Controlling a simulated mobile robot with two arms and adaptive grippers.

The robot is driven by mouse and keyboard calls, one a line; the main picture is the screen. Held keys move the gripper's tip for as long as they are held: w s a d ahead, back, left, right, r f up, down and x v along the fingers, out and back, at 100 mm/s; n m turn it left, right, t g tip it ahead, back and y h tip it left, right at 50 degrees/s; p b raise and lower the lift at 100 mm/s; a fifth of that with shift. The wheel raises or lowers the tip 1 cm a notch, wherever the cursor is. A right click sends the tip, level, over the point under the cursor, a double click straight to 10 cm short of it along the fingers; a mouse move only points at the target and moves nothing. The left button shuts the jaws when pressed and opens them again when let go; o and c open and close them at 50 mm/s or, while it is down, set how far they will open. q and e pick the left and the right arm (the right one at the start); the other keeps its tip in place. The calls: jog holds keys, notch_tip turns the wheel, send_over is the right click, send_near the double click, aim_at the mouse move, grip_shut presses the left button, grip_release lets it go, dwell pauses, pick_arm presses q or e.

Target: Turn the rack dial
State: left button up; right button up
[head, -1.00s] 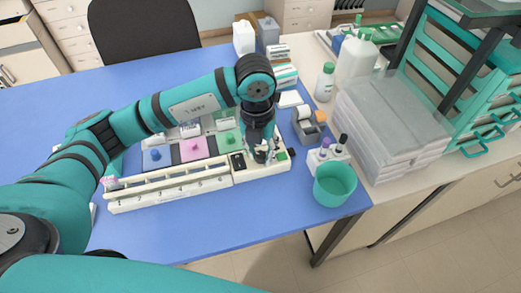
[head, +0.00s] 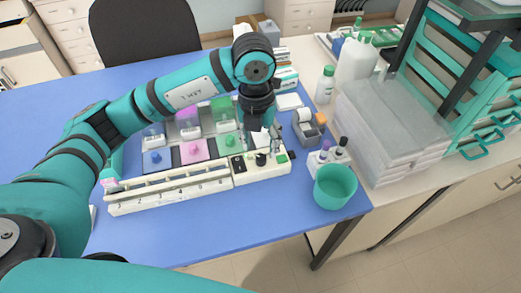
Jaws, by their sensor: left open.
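The cream rack (head: 165,198) lies along the front of the blue table, with numbered slots along its front. Its control box at the right end carries a black dial (head: 261,159), a dark panel (head: 239,165) and a green button (head: 282,158). My left gripper (head: 262,146) points down just above and behind the dial, open and apparently empty. The dial's top shows clear below the fingers; the exact gap is hard to judge. The dial's pointer mark is too small to read. My right gripper is out of the picture.
The blue table in front of the rack is clear.

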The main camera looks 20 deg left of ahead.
aim_at(259, 156)
pick_arm(q)
notch_tip(259, 156, up, 8)
jog(key=shift+a+f, duration=0.15)
dwell(0.5)
